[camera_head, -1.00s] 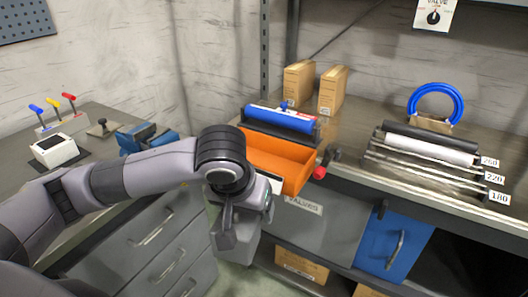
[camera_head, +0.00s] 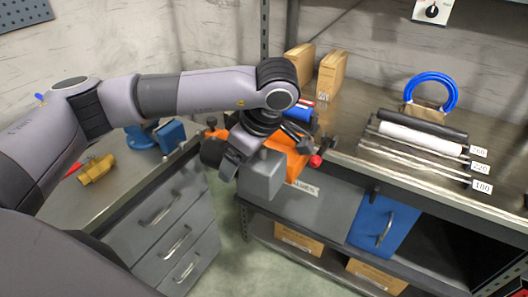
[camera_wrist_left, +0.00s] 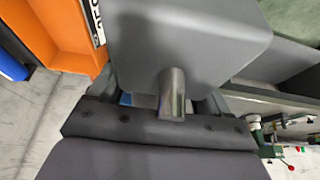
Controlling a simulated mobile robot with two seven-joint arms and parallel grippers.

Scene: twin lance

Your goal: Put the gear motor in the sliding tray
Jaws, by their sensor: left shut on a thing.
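The gear motor is a grey rounded block (camera_head: 263,177) with a short metal shaft. Its body fills the top middle of the left wrist view (camera_wrist_left: 185,40), and the shaft points back toward the gripper. My left gripper (camera_head: 238,160) is shut on it and holds it off the surfaces, in front of the bench edge. The orange tray (camera_head: 296,166) is on the bench just behind and right of the motor in the head view, largely hidden by my arm and gripper. It shows at upper left in the left wrist view (camera_wrist_left: 62,28). My right gripper is not in view.
A blue roller (camera_head: 300,113) lies behind the tray, and a red knob (camera_head: 315,161) is at its right. Cardboard boxes (camera_head: 331,76) stand behind. Rollers (camera_head: 408,138) lie on a rack at right. A brass fitting (camera_head: 97,169) and a blue vise (camera_head: 170,136) sit on the left bench.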

